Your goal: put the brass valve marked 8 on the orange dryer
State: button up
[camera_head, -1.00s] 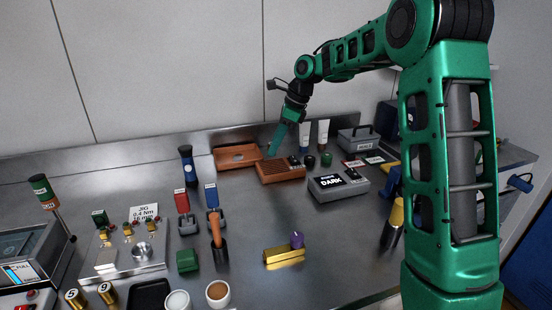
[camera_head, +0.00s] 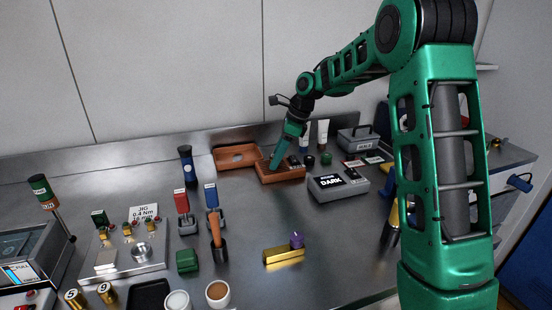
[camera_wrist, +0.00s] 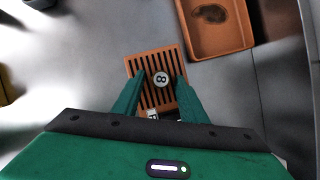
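The orange slotted dryer (camera_head: 293,173) lies toward the back of the bench, and it also shows in the wrist view (camera_wrist: 141,64). The valve marked 8 (camera_wrist: 161,79) shows its round white end face over the dryer's slats, and it seems to stand on them. Its brass body is hidden beneath that face. My gripper (camera_wrist: 160,77) is open, with one finger on each side of the valve and a visible gap to each. In the head view my gripper (camera_head: 273,167) reaches down at the dryer, and the valve cannot be made out there.
An orange-brown tray (camera_head: 237,157) lies behind the dryer. White tubes (camera_head: 322,133) stand to the right, with a grey DARK box (camera_head: 338,186) in front. Valves marked 5 (camera_head: 73,298) and 9 (camera_head: 106,293) stand at the front left. Bare bench lies in front of the dryer.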

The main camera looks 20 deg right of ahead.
jog(key=shift+r, duration=0.1)
jog(key=v, duration=1.2)
dwell(0.4)
